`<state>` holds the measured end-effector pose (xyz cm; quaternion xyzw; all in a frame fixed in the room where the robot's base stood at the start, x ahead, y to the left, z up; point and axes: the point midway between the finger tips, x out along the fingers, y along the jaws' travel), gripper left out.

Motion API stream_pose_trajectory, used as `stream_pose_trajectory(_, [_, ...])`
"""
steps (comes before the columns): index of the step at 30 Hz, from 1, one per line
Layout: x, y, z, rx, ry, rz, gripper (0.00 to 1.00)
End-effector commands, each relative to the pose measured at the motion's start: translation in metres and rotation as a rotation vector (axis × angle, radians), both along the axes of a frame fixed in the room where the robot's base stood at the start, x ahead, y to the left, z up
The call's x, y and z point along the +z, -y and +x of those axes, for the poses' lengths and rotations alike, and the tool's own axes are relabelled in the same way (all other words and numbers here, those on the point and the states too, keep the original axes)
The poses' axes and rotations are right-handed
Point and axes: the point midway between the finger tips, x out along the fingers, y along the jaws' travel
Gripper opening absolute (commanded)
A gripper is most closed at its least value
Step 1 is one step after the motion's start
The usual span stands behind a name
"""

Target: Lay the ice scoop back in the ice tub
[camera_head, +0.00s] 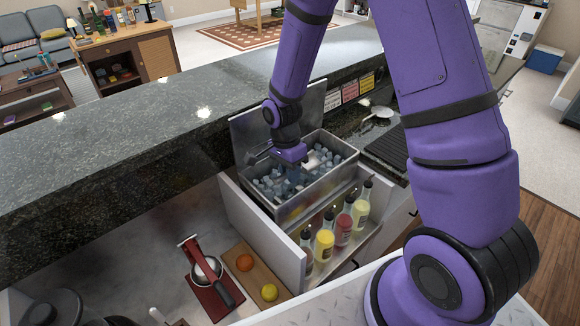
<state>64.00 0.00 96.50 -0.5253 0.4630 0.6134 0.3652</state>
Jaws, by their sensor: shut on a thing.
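The ice tub (318,191) is an open steel bin full of grey-blue ice cubes, set in the bar unit with its lid (250,128) raised behind it. My gripper (292,172) points down over the left-middle part of the tub, close above the ice. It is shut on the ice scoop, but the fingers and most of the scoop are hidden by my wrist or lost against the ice. A pale piece (313,160) shows just right of the wrist and may be part of the scoop. I cannot tell whether the scoop touches the ice.
Several bottles (343,230) stand in a rack along the tub's front. A white panel (262,232) edges its left side. A red press (208,275) and a board (262,276) with an orange and a lemon lie front left. The dark stone bar top (130,150) rises behind.

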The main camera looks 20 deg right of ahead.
Motion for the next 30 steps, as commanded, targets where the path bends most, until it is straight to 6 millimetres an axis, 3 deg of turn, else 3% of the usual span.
stream_pose_trajectory(30, [-0.069, 0.0, 0.0, 0.0, -0.002, 0.0, 0.0])
